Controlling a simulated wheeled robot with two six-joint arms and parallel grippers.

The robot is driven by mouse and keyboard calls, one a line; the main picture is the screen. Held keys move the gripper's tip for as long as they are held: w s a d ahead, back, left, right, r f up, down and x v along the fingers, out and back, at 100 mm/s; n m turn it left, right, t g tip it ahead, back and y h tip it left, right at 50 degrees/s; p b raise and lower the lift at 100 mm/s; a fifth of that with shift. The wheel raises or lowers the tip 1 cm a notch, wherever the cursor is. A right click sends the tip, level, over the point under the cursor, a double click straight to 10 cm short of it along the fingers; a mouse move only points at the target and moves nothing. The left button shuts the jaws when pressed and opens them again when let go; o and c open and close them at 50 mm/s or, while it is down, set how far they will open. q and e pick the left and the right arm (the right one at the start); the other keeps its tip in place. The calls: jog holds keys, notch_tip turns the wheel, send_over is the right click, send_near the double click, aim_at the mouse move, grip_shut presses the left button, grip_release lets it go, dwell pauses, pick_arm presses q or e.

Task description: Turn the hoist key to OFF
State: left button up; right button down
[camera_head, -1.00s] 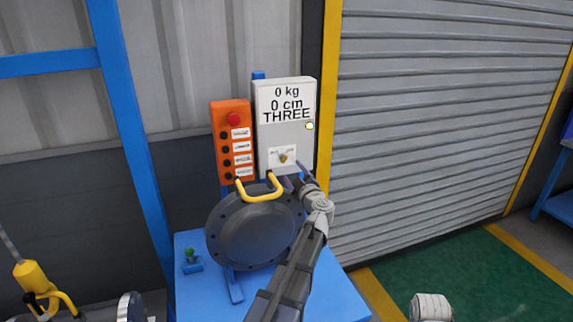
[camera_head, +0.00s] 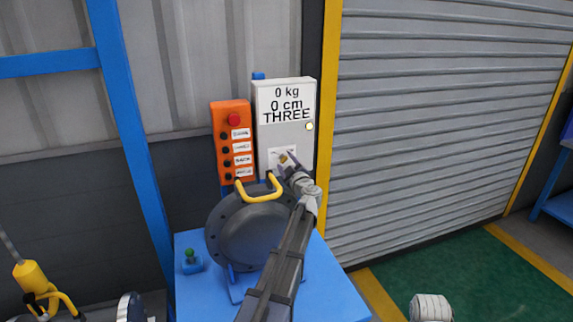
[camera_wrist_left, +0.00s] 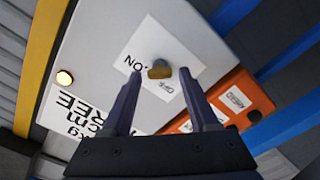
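The hoist key (camera_wrist_left: 160,71) is a small brass key on a white ON/OFF label plate (camera_wrist_left: 143,56) of the grey control box (camera_head: 287,96). In the head view the key (camera_head: 283,158) is partly covered by my gripper. My left gripper (camera_head: 287,160) is at the label plate; in the left wrist view the gripper (camera_wrist_left: 164,95) is open, its two fingers on either side of and below the key, not visibly touching it. The key lies roughly level in the wrist picture. My right gripper is not clearly seen; only a pale rounded part shows at the lower right.
An orange button panel (camera_head: 233,143) with a red button hangs left of the box. A dark flanged shell (camera_head: 249,232) with a yellow handle (camera_head: 260,191) stands on the blue table (camera_head: 335,283) just below. A small green knob (camera_head: 190,256) sits at the table's left.

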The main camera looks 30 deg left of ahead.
pick_arm(q)
grip_shut()
dwell(0.5)
jog(key=n, duration=0.5)
jog(key=shift+f+n, duration=0.15)
jog(key=shift+n, duration=6.25)
jog(key=shift+s, duration=0.1)
